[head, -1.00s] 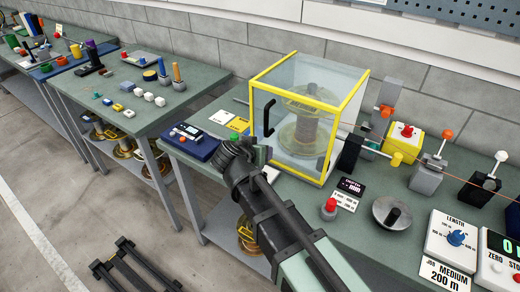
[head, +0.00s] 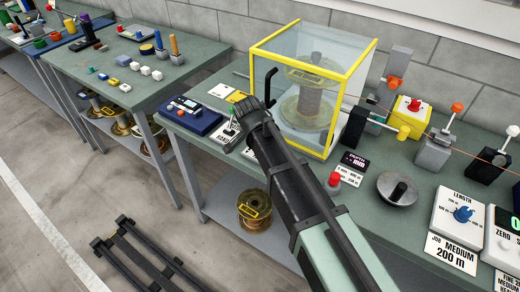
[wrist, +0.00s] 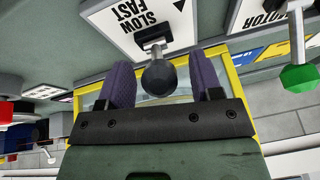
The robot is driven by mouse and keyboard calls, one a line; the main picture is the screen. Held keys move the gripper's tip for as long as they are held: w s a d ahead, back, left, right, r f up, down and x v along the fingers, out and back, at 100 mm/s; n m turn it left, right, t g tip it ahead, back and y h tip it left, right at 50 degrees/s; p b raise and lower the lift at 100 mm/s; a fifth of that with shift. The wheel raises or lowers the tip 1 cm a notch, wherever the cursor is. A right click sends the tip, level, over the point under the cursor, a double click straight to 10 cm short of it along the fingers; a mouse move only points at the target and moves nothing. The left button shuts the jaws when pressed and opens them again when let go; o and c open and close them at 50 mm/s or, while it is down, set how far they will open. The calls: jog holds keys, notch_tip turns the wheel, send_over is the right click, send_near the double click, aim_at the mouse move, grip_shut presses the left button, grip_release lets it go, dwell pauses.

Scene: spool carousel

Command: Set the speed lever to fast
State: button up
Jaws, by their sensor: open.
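The speed lever (wrist: 158,77) has a dark round knob and stands out from a white plate (wrist: 142,18) marked SLOW and FAST, upside down in the wrist view. My gripper (wrist: 163,85) is open, with one purple finger on each side of the knob. Gaps show between the knob and both fingers. In the head view my gripper (head: 245,132) is low over the front of the bench by the clear cabinet and hides the speed lever.
A green-knobbed lever (wrist: 298,76) on a plate marked MOTOR stands to the right in the wrist view. The yellow-framed clear cabinet (head: 312,62) with a spool stands behind my gripper. A blue box (head: 190,117) is to its left, and a red button (head: 335,179) to its right.

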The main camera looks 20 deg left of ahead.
jog(key=shift+w+f, duration=0.1)
jog(key=shift+f, duration=0.05)
jog(key=c, duration=0.9)
jog(key=shift+s+f+t+h+b, duration=0.3)
jog(key=shift+s+f+t+b, duration=0.2)
jog(key=shift+t+b, duration=0.5)
jog(key=shift+s+t+b, duration=0.1)
jog(key=shift+t+b, duration=0.2)
jog(key=shift+b, duration=0.05)
jog(key=shift+a+r, duration=0.1)
jog(key=shift+r, duration=0.1)
jog(key=o, duration=0.9)
jog(key=shift+r, duration=0.15)
